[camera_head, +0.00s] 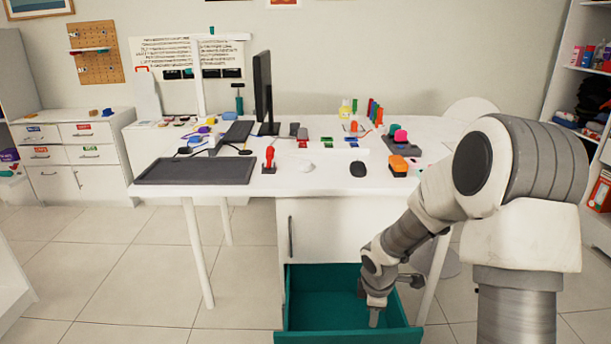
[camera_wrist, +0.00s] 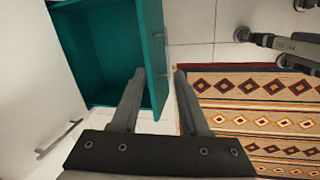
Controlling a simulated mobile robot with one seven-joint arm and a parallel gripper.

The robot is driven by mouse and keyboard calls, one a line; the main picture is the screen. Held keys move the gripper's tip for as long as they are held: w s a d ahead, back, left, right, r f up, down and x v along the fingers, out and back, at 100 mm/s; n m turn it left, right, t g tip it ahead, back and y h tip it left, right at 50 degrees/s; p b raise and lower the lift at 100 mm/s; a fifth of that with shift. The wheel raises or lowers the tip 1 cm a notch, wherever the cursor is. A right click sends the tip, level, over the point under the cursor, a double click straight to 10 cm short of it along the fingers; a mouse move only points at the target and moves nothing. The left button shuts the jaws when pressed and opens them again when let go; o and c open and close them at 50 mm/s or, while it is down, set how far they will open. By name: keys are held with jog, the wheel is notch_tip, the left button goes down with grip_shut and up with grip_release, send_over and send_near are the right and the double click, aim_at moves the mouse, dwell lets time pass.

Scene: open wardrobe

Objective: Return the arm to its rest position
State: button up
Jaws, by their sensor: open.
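My gripper (camera_head: 374,312) hangs low at the end of my bent arm, over the open teal drawer (camera_head: 403,337) under the white desk in the head view. In the wrist view my gripper (camera_wrist: 158,72) has its fingers spread, with nothing held between them. The left finger overlaps the inside of the drawer (camera_wrist: 156,45), and the right finger shows outside its front panel. I cannot tell whether either finger touches the panel. The visible part of the drawer's inside is empty.
The white desk (camera_head: 245,202) carries a monitor (camera_head: 262,90), a dark mat (camera_head: 197,171), a red stamp (camera_head: 269,158) and small office items. A shelf unit (camera_head: 557,95) stands at the right. A patterned rug (camera_wrist: 255,105) covers floor beside the drawer. Tiled floor is clear at the left.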

jog(key=s+d+r+m+t+h, duration=0.1)
jog(key=s+r+m, duration=0.35)
jog(key=r, duration=0.45)
jog(key=s+r+m, duration=0.3)
jog(key=s+r, duration=0.2)
jog(key=r, duration=0.5)
jog(key=s+a+r+m+t+y, duration=0.1)
jog(key=s+a+r+m, duration=0.1)
jog(key=s+r+m, duration=0.35)
jog(key=s+a+r+m+t+y, duration=0.1)
jog(key=s+a+r+m, duration=0.1)
jog(key=s, duration=0.7)
notch_tip(320, 180, up, 13)
jog(key=p, duration=1.4)
jog(key=shift+s+r+m, duration=0.2)
jog(key=shift+s+m, duration=0.1)
